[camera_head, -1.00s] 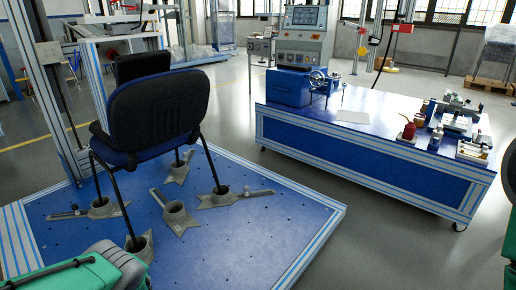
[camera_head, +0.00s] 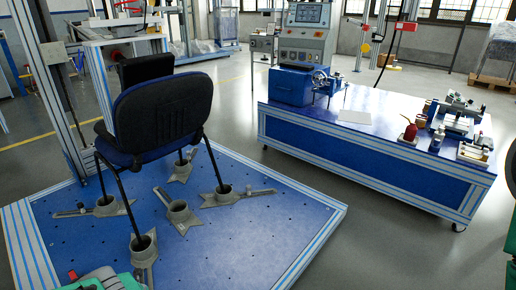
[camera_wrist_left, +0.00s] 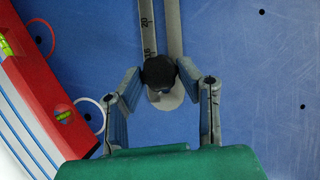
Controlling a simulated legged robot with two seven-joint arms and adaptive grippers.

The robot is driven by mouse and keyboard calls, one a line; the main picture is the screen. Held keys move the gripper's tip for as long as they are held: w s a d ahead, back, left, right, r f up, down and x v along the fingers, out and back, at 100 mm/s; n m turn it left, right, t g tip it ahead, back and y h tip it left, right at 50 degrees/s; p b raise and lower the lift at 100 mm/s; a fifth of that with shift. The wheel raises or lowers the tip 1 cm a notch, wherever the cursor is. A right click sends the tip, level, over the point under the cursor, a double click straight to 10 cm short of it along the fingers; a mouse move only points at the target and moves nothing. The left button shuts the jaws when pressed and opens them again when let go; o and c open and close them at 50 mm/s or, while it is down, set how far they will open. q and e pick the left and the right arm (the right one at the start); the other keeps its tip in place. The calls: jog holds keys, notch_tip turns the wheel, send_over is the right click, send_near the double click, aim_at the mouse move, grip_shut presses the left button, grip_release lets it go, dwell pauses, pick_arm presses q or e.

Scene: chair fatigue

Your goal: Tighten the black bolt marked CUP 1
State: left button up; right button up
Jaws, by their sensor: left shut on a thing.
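A black bolt (camera_wrist_left: 159,72) with a round knobbed head sits at the end of a slotted grey arm with a printed scale (camera_wrist_left: 147,25) in the left wrist view. My left gripper (camera_wrist_left: 160,75) has its two fingers on either side of the head and is shut on it. No CUP 1 marking is readable. In the head view, my left arm shows only as a green part at the bottom left. The nearest grey cup (camera_head: 143,246) there holds a chair leg. My right gripper is not in view.
A black chair (camera_head: 163,110) stands with its legs in grey cups on the blue platform (camera_head: 250,235). A red level (camera_wrist_left: 40,90) with green vials lies left of my left gripper. A blue workbench (camera_head: 370,150) stands at the right, with open floor between.

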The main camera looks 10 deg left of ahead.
pick_arm(q)
jog(key=o, duration=1.1)
jog(key=shift+s+f, duration=0.1)
jog(key=shift+o, duration=0.2)
jog(key=shift+w+d+n+b, duration=0.1)
jog(key=shift+w+n+b, duration=0.1)
jog(key=shift+n+b, duration=0.3)
jog(key=n+g+y+b, duration=0.1)
jog(key=n+b, duration=0.1)
jog(key=b, duration=0.2)
jog(key=shift+n+g, duration=0.3)
jog(key=shift+n, duration=0.1)
jog(key=shift+d, duration=0.1)
